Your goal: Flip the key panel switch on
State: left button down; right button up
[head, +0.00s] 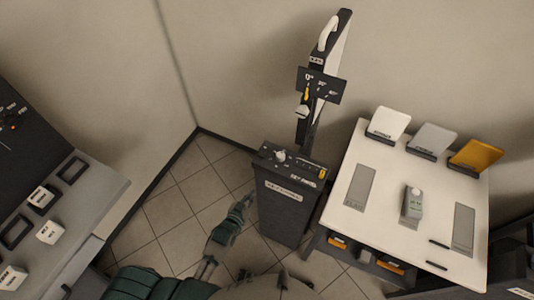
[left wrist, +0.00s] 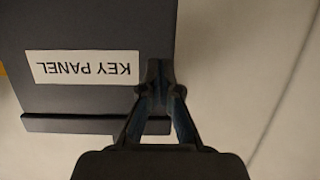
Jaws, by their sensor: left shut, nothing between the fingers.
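The key panel (head: 290,215) is a dark upright box on the floor with a white label on its front. Its sloped top carries a pale knob (head: 281,155) and small markings; I cannot tell the switch's position. My left gripper (head: 248,198) is shut and empty, low beside the panel's left side in the head view. In the left wrist view the gripper's closed fingertips (left wrist: 155,66) overlap the panel's face near its right edge, beside the upside-down KEY PANEL label (left wrist: 83,68). Contact cannot be told. The top controls are out of the wrist view. My right gripper is not seen.
A tilted black post (head: 327,60) with a sign plate stands behind the panel. A white table (head: 385,165) with several coloured holders and a grey device (head: 412,203) is close on the right. A grey console (head: 85,205) is at left.

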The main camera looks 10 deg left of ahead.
pick_arm(q)
notch_tip(320, 180, up, 19)
jog(key=t+h+b, duration=0.1)
jog(key=t, duration=0.3)
jog(key=shift+w+d+h, duration=0.15)
jog(key=shift+d+h, duration=0.2)
jog(key=shift+h, duration=0.05)
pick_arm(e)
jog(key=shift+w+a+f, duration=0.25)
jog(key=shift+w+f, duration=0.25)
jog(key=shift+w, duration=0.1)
